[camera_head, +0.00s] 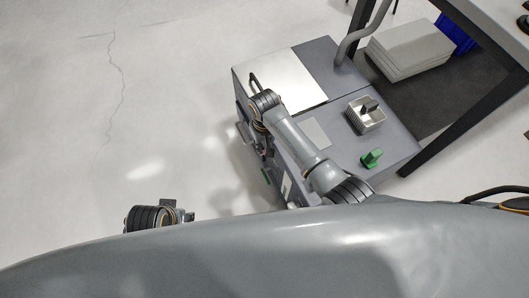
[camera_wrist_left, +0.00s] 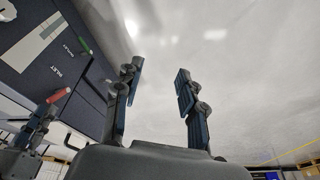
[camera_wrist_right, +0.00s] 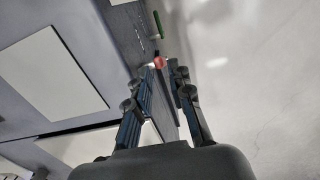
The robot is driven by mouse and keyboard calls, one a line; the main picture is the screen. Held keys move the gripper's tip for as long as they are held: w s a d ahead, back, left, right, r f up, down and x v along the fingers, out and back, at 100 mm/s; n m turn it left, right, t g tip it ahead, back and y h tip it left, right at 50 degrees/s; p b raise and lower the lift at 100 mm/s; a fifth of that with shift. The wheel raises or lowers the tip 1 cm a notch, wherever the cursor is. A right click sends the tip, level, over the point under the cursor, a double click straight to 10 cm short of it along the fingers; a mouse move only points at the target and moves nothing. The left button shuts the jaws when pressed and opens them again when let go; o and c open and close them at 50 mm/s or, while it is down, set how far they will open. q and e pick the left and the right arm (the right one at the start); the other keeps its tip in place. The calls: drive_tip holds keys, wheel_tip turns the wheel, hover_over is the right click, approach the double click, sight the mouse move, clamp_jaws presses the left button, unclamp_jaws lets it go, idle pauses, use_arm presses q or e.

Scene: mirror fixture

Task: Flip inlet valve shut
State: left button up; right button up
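The inlet valve's red lever (camera_wrist_left: 58,96) stands by the "INLET" label on the dark panel in the left wrist view. My right gripper (camera_wrist_left: 42,112) is at its lower end there. In the right wrist view the red lever (camera_wrist_right: 159,62) shows at the narrow gap between my right fingertips (camera_wrist_right: 163,68); the fingers are partly closed, and whether they press on it I cannot tell. In the head view the right gripper (camera_head: 265,150) is beside the cabinet's front, the lever mostly hidden. My left gripper (camera_wrist_left: 158,72) is open and empty, apart from the cabinet.
The outlet's green lever (camera_wrist_left: 85,46) is on the same panel, above the inlet. The grey cabinet (camera_head: 322,62) carries a finned block (camera_head: 365,116) and a green knob (camera_head: 372,158). A dark-framed table (camera_head: 455,124) stands to the right. The floor at left is clear.

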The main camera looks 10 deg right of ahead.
wheel_tip(320, 180, down, 5)
drive_tip(key=shift+b, duration=0.95)
use_arm(q)
drive_tip(key=v, duration=0.8)
drive_tip(key=shift+w+r+t, duration=0.3)
drive_tip(key=shift+r, duration=0.05)
use_arm(e)
drive_tip(key=shift+f, duration=0.2)
use_arm(q)
drive_tip(key=shift+a, duration=0.15)
use_arm(e)
clamp_jaws()
